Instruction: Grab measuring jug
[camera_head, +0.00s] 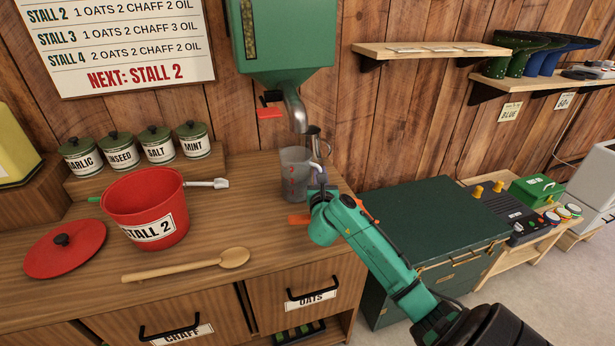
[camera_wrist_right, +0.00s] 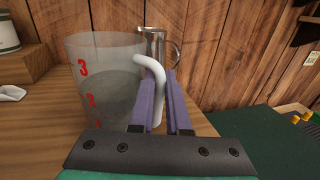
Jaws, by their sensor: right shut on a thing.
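The measuring jug (camera_head: 295,168) is a translucent cup with red numbers and a white handle, upright on the wooden counter below the green dispenser's spout. It also shows in the right wrist view (camera_wrist_right: 100,82). My right gripper (camera_head: 318,185) is at the jug's right side. In the right wrist view its two purple fingers (camera_wrist_right: 163,100) are shut on the jug's white handle (camera_wrist_right: 155,78). The jug's lower part is partly hidden by the gripper. My left gripper is not in view.
A metal jug (camera_head: 316,142) stands close behind the measuring jug. The green dispenser (camera_head: 283,40) hangs above. A red STALL 2 bucket (camera_head: 145,205), a red lid (camera_head: 65,250) and a wooden spoon (camera_head: 190,268) lie to the left. A green chest (camera_head: 430,225) stands at right.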

